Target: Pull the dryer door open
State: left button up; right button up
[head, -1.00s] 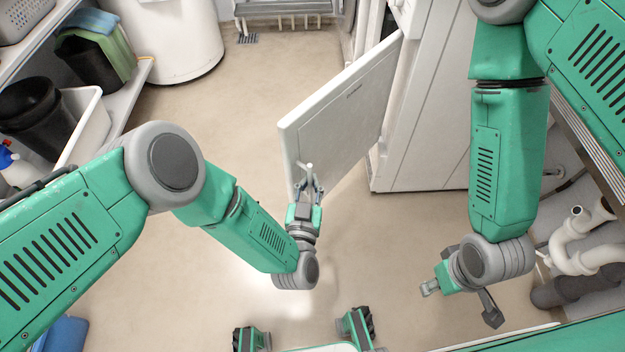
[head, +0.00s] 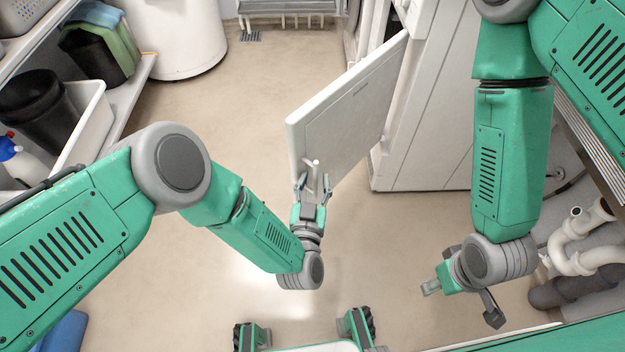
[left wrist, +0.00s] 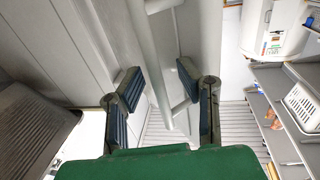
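The white dryer door (head: 350,110) stands well open, swung out from the white dryer (head: 430,120) in the head view. Its pale bar handle (head: 315,172) sticks out near the door's free edge. My left gripper (head: 313,184) is at the handle with its fingers spread on either side. In the left wrist view, the handle (left wrist: 146,50) passes between the parted blue-padded fingers of the left gripper (left wrist: 158,80), with gaps visible beside it. My right gripper (head: 460,298) is open and empty at the lower right, away from the door.
A shelf (head: 128,100) with a white tub (head: 88,132) and bins stands at the left. A white cylindrical appliance (head: 180,35) is behind it. White pipes (head: 580,240) are at the right. The floor (head: 230,110) left of the door is clear.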

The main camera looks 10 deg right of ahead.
pick_arm(q)
jog(key=shift+s, duration=0.45)
jog(key=v, duration=1.1)
jog(key=shift+a, duration=0.25)
